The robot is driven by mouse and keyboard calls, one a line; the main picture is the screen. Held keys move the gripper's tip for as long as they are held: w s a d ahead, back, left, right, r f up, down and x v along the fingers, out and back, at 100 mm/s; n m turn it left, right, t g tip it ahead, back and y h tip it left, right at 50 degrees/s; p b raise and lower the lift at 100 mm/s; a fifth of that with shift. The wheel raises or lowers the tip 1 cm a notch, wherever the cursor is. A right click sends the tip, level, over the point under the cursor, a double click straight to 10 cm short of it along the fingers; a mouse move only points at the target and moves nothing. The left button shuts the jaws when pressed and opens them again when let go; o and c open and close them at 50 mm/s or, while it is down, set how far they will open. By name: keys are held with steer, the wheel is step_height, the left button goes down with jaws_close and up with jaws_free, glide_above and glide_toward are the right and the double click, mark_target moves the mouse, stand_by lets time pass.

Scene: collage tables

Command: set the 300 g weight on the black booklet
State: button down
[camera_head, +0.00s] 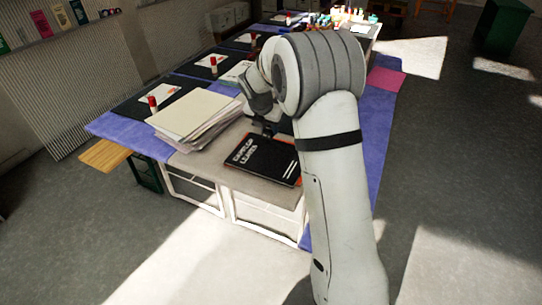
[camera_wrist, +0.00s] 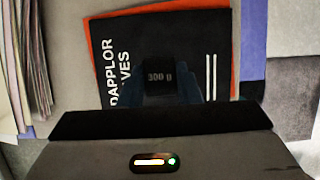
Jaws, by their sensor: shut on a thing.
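The black booklet (camera_head: 263,158) lies flat on the near end of the table, with white lettering and an orange-red sheet showing at its edges. In the wrist view the booklet (camera_wrist: 195,45) fills the middle of the picture. The 300 g weight (camera_wrist: 158,75) is dark with "300 g" on it. My gripper (camera_wrist: 159,88) is shut on the weight, which appears over the lower middle of the booklet. I cannot tell whether the weight touches the booklet. In the head view my gripper (camera_head: 268,128) is at the booklet's far edge, and my arm hides much of it.
A tall stack of paper (camera_head: 195,115) stands left of the booklet, and its edge shows in the wrist view (camera_wrist: 22,65). Black mats with glue sticks (camera_head: 152,103) lie farther back. A pink sheet (camera_head: 386,79) lies at the table's right edge.

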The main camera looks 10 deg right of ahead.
step_height(320, 180, down, 9)
steer(key=shift+f+b, duration=0.1)
steer(key=shift+b, duration=0.3)
steer(key=c, duration=1.1)
jaws_free()
steer(key=shift+o, duration=0.2)
